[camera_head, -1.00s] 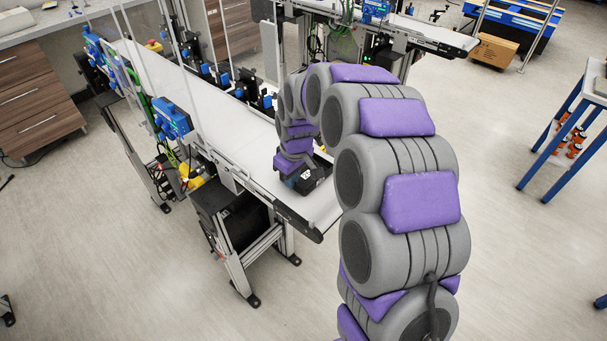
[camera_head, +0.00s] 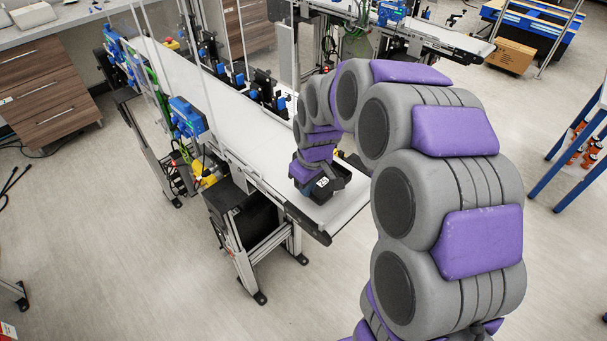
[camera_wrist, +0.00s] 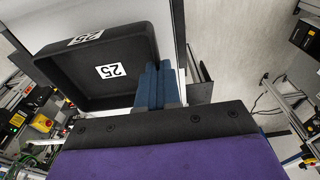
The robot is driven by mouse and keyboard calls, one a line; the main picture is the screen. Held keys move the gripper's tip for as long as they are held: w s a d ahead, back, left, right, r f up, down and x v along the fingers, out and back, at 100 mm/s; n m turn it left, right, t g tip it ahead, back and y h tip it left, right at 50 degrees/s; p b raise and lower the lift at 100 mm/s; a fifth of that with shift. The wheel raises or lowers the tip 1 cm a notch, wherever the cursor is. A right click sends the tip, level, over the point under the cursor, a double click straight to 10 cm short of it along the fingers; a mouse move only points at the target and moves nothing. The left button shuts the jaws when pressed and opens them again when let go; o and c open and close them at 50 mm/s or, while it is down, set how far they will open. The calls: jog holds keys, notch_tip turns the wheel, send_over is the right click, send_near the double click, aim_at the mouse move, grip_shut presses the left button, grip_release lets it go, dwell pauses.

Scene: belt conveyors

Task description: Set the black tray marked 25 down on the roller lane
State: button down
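The black tray marked 25 (camera_head: 338,187) is at the near end of a white conveyor belt (camera_head: 235,118) in the head view, partly hidden by my arm. In the head view my gripper (camera_head: 318,188) is at the tray's near left side. I cannot tell whether the tray touches the belt. No rollers are clearly visible.
Blue sensor boxes (camera_head: 187,117) and clear upright panels line the belt's left side. A second conveyor (camera_head: 440,38) stands at the back. A cardboard box (camera_head: 510,55) is on the floor at the back right. The floor left of the belt is largely open.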

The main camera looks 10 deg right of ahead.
jog(key=s+r+p, duration=0.1)
jog(key=s, duration=0.9)
jog(key=shift+s+d, duration=0.35)
jog(key=shift+s, duration=0.05)
